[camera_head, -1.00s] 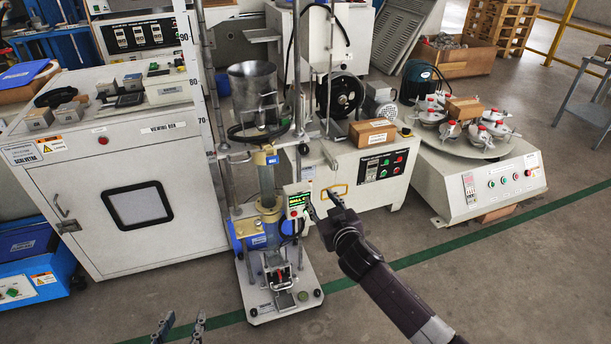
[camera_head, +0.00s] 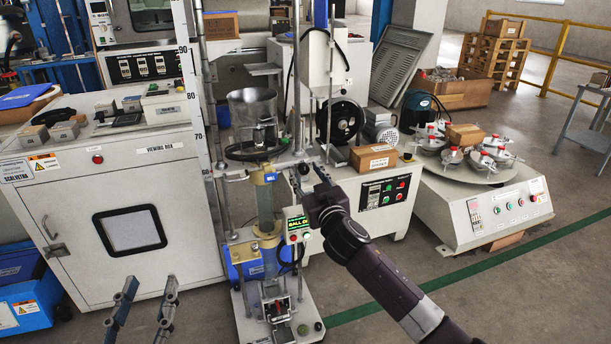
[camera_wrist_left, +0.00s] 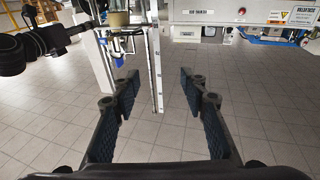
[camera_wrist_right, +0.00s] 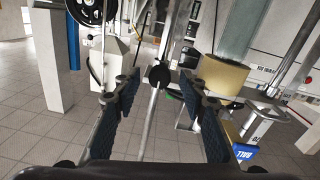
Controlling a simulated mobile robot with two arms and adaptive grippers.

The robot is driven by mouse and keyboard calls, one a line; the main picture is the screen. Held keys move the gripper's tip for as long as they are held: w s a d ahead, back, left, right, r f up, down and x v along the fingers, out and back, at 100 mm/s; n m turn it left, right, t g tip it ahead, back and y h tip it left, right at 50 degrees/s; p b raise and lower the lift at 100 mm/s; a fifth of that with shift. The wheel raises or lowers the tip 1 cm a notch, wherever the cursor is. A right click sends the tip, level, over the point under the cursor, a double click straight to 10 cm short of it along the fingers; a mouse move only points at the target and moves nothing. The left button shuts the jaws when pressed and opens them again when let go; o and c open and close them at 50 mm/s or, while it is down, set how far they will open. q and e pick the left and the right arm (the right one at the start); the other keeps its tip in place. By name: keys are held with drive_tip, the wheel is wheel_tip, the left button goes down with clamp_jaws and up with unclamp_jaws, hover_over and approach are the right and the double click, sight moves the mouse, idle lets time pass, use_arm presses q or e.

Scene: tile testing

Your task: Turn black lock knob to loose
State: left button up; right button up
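A black lock knob (camera_wrist_right: 160,76) shows in the right wrist view, in front of a metal rod and between the fingertips. In the head view it is a small dark spot (camera_head: 304,168) beside the test stand's upper bracket, partly hidden by my gripper. My right gripper (camera_head: 312,178) is at the stand, just below and right of the knob. Its fingers are apart (camera_wrist_right: 158,90) with nothing held between them; contact with the knob cannot be told. My left gripper (camera_head: 148,290) is open and empty, low in front of the viewing box; it also shows in the left wrist view (camera_wrist_left: 160,82).
The stand carries a metal hopper (camera_head: 252,110), a yellow-collared tube (camera_head: 265,200) and a small green-lit display (camera_head: 299,226). A white viewing box (camera_head: 95,190) stands left. A machine with a cardboard box (camera_head: 373,158) is behind. Open floor (camera_head: 470,300) lies at the front right.

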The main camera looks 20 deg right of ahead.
use_arm(q)
drive_tip(key=shift+s+r+t, duration=0.1)
drive_tip(key=shift+r+t, duration=0.3)
drive_tip(key=shift+r, duration=0.2)
use_arm(e)
drive_tip(key=shift+w, duration=0.45)
clamp_jaws()
